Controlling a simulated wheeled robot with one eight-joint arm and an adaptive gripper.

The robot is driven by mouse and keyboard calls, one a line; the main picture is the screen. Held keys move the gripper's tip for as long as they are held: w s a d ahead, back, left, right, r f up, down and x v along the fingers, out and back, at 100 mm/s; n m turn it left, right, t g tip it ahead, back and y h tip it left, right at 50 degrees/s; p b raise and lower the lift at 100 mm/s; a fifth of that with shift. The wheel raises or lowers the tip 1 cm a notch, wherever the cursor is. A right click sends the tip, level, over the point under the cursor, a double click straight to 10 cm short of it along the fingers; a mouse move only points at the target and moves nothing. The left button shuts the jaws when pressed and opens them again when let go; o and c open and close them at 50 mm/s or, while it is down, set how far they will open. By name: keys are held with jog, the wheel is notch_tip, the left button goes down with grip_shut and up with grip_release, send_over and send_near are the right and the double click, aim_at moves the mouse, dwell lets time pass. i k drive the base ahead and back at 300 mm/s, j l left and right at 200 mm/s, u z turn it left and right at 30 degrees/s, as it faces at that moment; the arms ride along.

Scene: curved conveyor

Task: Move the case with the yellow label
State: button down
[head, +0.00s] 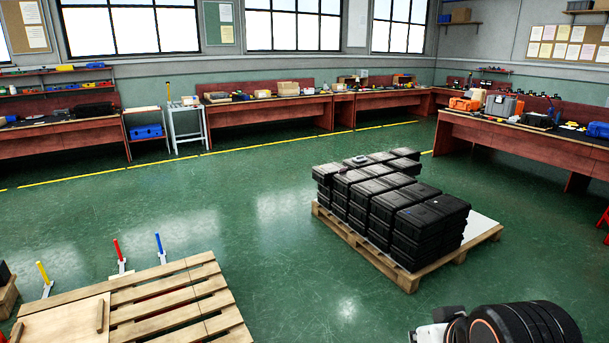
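Several black cases (388,194) are stacked close together on a wooden pallet (411,284) right of the middle in the head view. I cannot make out a yellow label on any of them from here. The tops and the near sides of the stack show; the far sides are hidden. A small grey item (360,159) lies on top of the stack toward the back. My gripper is not in view. A dark rounded part with an orange ring at the lower right looks like part of my arm.
A mostly empty wooden pallet (215,299) with a light board (62,324) lies at the lower left. Yellow (43,272), red (118,250) and blue (159,243) posts stand along its far side. Workbenches (265,115) line the walls. Green floor between the pallets is clear.

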aim_at(324, 174)
jog(key=i, duration=4.5)
jog(key=i+z, duration=0.1)
jog(key=i, duration=0.65)
jog(key=i+j, duration=0.15)
jog(key=i, duration=0.6)
jog(key=l+z, duration=0.05)
